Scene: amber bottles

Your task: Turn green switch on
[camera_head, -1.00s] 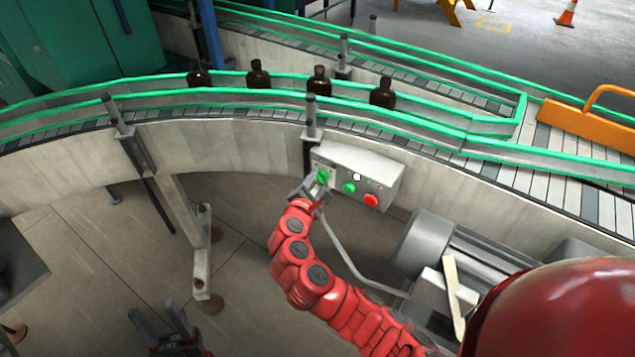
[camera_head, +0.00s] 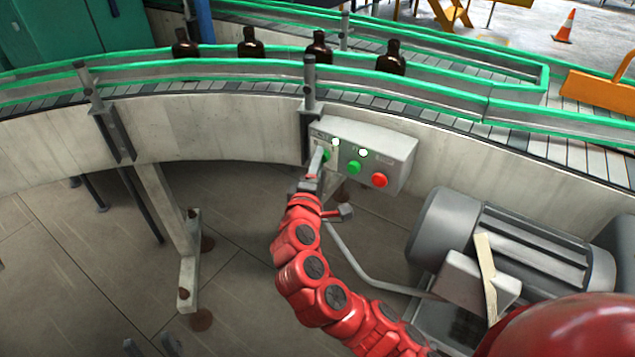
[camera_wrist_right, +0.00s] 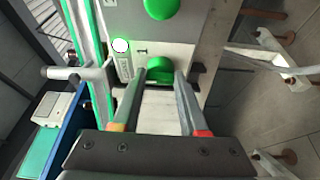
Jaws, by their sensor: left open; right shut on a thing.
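The grey control box (camera_head: 400,150) is fixed to the conveyor's side wall. The green switch (camera_head: 326,156) is at its left end, partly hidden by my right gripper (camera_head: 320,165). In the right wrist view the green switch (camera_wrist_right: 160,66) sits between the two fingertips of my right gripper (camera_wrist_right: 160,78), which is shut on it. A white lit lamp (camera_head: 336,142) is just above the switch. It also shows in the right wrist view (camera_wrist_right: 120,46). My left gripper (camera_head: 152,346) is open at the bottom left edge, mostly cut off.
A green button (camera_head: 354,167), a red button (camera_head: 379,180) and another white lamp (camera_head: 363,153) are on the same box. A grey motor (camera_head: 445,235) stands right of my right arm. Several amber bottles (camera_head: 250,42) stand on the conveyor above. The floor at left is open.

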